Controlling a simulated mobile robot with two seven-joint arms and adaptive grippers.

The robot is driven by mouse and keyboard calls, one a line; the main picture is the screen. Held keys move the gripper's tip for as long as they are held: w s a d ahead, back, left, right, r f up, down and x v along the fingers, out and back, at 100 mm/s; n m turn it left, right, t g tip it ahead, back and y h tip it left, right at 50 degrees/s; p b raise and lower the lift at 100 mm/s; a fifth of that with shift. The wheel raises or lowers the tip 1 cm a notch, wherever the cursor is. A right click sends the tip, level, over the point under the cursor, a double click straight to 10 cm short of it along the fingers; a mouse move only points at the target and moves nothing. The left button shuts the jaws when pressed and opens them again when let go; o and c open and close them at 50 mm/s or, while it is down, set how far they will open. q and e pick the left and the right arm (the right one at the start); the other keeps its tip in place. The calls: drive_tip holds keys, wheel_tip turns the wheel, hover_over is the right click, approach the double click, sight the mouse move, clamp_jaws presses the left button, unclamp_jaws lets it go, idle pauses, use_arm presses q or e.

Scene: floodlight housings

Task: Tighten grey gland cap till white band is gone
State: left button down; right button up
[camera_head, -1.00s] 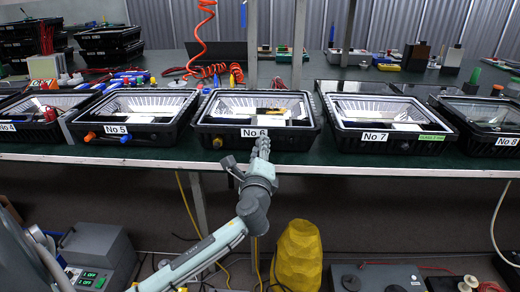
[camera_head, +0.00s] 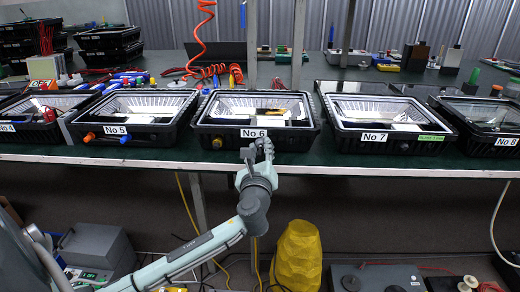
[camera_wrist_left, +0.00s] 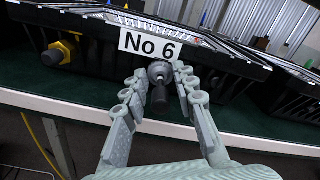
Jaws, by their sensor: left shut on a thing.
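The No 6 floodlight housing (camera_head: 222,141) stands on the green bench, its label (camera_wrist_left: 150,45) facing me. In the left wrist view the dark grey gland cap (camera_wrist_left: 160,72) sticks out below the label, with a black stub (camera_wrist_left: 159,97) pointing towards me. My left gripper (camera_head: 257,150) is at the housing's front wall. In the left wrist view its fingers (camera_wrist_left: 158,84) lie on both sides of the cap, shut on it. I cannot make out a white band. A brass-coloured gland (camera_wrist_left: 59,52) sits to the left. My right gripper is not in view.
Housings No 5 (camera_head: 90,130) and No 7 (camera_head: 345,137) flank it closely on the bench (camera_head: 180,153). An orange coiled hose (camera_head: 201,45) hangs behind. Below the bench edge are a yellow cable (camera_head: 189,208) and a yellow ribbed object (camera_head: 297,258).

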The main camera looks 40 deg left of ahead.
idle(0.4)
use_arm(q)
drive_tip(key=c, duration=1.2)
unclamp_jaws()
drive_tip(key=v, duration=1.2)
drive_tip(key=shift+s, duration=0.1)
